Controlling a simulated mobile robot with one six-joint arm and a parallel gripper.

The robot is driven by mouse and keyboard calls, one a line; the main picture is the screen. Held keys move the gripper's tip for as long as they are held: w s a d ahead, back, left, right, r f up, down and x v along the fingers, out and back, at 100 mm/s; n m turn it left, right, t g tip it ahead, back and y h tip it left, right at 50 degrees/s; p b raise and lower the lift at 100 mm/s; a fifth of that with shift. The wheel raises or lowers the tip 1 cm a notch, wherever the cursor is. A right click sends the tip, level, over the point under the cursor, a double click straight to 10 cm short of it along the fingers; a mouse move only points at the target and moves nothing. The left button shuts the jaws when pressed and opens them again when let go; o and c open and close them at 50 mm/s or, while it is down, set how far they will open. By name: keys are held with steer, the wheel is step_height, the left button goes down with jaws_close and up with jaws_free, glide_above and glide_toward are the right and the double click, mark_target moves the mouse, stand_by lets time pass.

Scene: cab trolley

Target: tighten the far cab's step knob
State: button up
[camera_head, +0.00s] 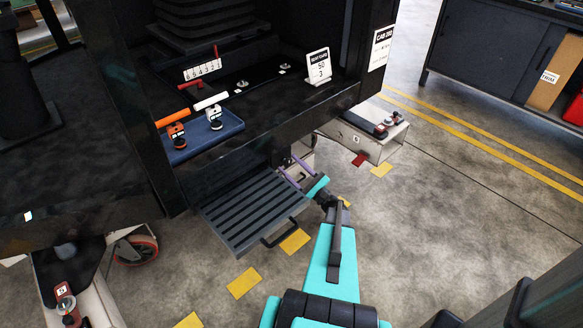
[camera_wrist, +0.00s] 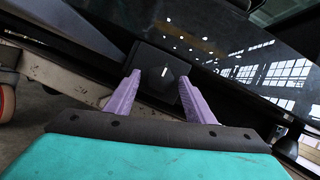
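The step knob (camera_wrist: 163,72) is a dark block-like knob with a short white mark, seen in the wrist view under the glossy dark cab edge. My gripper (camera_wrist: 159,76) is open, with its purple fingertips at the left and right of the knob. I cannot tell whether they touch it. In the head view my gripper (camera_head: 286,164) reaches under the cab, just right of the ribbed step (camera_head: 250,213). The knob cannot be made out in the head view. The cab (camera_head: 300,125) carries a sign (camera_head: 382,48) that reads like "CAB 2B0".
A blue tray (camera_head: 205,138) with orange- and white-handled tools lies on the cab floor. A pale trolley foot (camera_head: 370,140) stands right of my gripper; another foot with a red wheel (camera_head: 136,250) is at lower left. A dark cabinet (camera_head: 490,50) stands upper right. Open floor lies between.

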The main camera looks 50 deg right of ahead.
steer(key=v, duration=1.4)
stand_by(0.4)
stand_by(0.4)
